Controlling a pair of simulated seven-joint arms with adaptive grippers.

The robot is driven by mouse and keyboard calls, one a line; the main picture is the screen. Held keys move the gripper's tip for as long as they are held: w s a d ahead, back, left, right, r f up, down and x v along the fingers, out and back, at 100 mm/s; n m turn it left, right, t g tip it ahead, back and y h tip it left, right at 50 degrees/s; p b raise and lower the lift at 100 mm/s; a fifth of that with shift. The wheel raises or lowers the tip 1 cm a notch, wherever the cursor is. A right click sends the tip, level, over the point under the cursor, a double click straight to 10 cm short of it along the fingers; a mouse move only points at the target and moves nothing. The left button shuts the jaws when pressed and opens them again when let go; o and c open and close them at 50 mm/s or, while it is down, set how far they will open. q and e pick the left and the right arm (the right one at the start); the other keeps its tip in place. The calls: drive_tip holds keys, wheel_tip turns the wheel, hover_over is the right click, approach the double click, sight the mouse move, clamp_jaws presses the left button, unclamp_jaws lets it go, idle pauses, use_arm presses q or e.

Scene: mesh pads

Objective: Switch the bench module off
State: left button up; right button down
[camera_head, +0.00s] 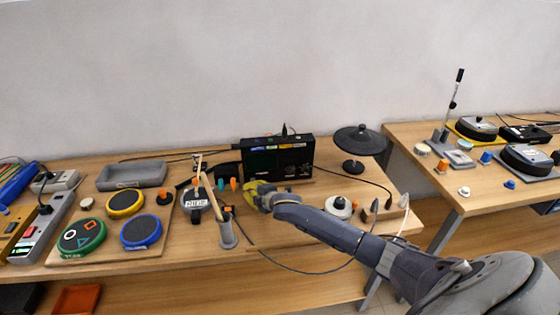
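The bench module, which I take to be the black box (280,155), stands upright near the back of the left table. Small coloured labels run along its top, and small controls show low on its front. They are too small to read, so I cannot tell whether it is on. My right gripper (253,193), with yellowish parts, is just in front of the module's lower left front. Its arm comes in from the lower right. I cannot tell whether it touches the module or whether its fingers are open. My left gripper is not in view.
A grey cup with drumsticks (228,234) stands close left of my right gripper. A black cymbal pad (360,140) stands right of the module. Yellow (125,203), green (82,238) and blue (141,232) pads lie left. A cable crosses the table front. A second table stands right.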

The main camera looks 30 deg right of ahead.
drive_tip(key=shift+s+a, duration=0.35)
drive_tip(key=shift+s, duration=0.55)
drive_tip(key=shift+s+a, duration=0.35)
drive_tip(key=shift+s, duration=0.5)
drive_tip(key=shift+s+a, duration=0.35)
drive_tip(key=shift+s, duration=0.55)
